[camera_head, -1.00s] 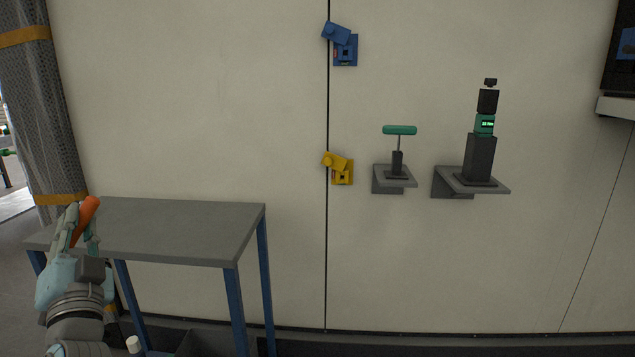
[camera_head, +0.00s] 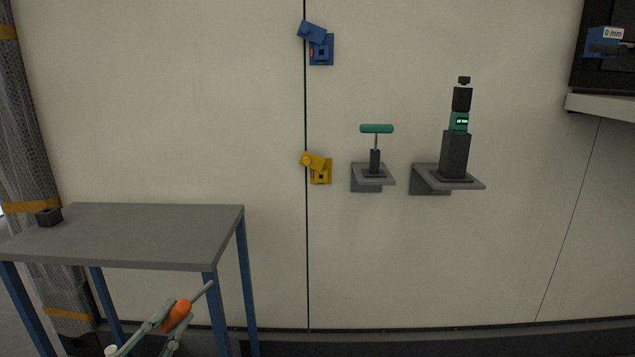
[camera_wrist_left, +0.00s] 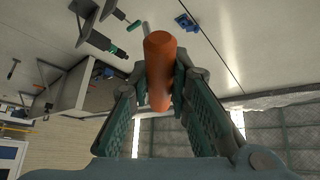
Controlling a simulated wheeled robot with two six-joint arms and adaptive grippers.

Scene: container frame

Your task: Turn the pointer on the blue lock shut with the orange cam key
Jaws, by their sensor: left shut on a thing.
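The blue lock (camera_head: 321,50) is high on the wall, beside a dark vertical seam. Its tilted blue upper part (camera_head: 311,32) reaches up and left across the seam. My left gripper (camera_head: 168,327) is low in front of the table, below and left of the lock, and well apart from it. It is shut on the orange handle of the cam key (camera_head: 177,315), whose grey shaft points up and right. In the left wrist view the orange handle (camera_wrist_left: 160,75) is between the two fingers. The blue lock also shows there (camera_wrist_left: 186,23). My right gripper is not in view.
A yellow lock (camera_head: 320,171) is lower on the same seam. A green T-handled tool (camera_head: 376,129) and a dark column with a green display (camera_head: 458,122) stand on wall shelves at right. The grey table (camera_head: 130,235) bears a small dark block (camera_head: 48,217).

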